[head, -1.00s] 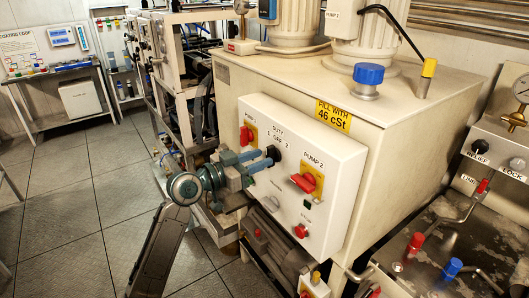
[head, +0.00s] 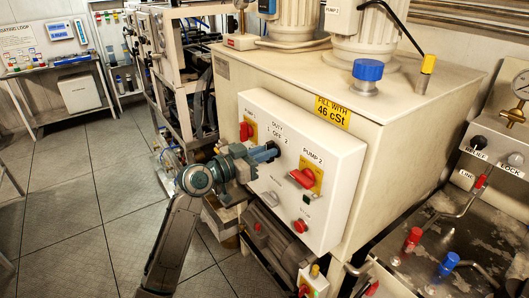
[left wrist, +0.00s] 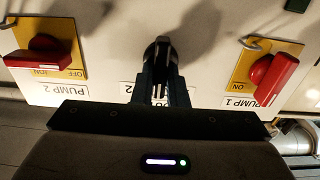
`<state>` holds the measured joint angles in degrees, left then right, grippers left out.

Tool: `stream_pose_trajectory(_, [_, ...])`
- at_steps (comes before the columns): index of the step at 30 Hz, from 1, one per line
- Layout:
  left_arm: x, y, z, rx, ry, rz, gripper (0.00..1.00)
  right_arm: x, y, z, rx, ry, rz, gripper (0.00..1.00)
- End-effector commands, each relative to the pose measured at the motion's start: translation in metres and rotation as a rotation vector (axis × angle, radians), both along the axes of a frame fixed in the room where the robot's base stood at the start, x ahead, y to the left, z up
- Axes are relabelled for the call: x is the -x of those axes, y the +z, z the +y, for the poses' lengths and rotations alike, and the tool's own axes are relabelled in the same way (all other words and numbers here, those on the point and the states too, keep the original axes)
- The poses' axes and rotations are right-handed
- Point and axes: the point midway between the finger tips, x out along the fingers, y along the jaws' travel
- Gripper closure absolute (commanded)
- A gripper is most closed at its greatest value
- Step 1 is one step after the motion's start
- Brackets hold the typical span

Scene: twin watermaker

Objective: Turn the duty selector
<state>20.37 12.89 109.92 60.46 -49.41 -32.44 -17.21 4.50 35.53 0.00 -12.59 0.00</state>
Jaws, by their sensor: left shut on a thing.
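The duty selector is a small black knob (head: 272,147) on the white control panel (head: 330,160), under the DUTY label with marks 1, OFF and 2. My left gripper (head: 268,153) reaches it from the lower left, its blue fingers shut on the knob and hiding much of it. In the left wrist view the dark knob (left wrist: 160,50) sits between the two fingertips (left wrist: 160,72), and the label behind is mostly covered. Which mark the knob points to cannot be told. My right gripper is not in view.
The red PUMP 1 switch (head: 245,131) is left of the selector and the red PUMP 2 switch (head: 301,179) right of it, both on yellow plates. A grey handle (head: 275,183) and a red button (head: 300,226) sit lower. Open floor (head: 70,200) lies left.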

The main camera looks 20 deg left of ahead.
Motion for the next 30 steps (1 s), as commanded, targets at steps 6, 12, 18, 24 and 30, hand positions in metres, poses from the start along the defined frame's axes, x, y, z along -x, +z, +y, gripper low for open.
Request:
stream_pose_trajectory(6, [0.000, 0.000, 0.001, 0.048, 0.000, 0.039, 1.00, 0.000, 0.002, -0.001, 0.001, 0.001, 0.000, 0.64])
stream_pose_trajectory(12, [-0.001, 0.000, 0.001, 0.152, 0.000, 0.121, 1.00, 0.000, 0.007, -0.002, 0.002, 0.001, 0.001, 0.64])
stream_pose_trajectory(18, [-0.002, 0.000, 0.003, 0.288, 0.000, 0.227, 1.00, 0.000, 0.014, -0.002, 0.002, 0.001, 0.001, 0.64])
stream_pose_trajectory(24, [-0.003, 0.000, 0.004, 0.418, 0.001, 0.329, 1.00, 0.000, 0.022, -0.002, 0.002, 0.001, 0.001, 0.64])
stream_pose_trajectory(30, [-0.003, -0.001, 0.004, 0.522, 0.000, 0.410, 1.00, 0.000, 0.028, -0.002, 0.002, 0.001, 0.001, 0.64])
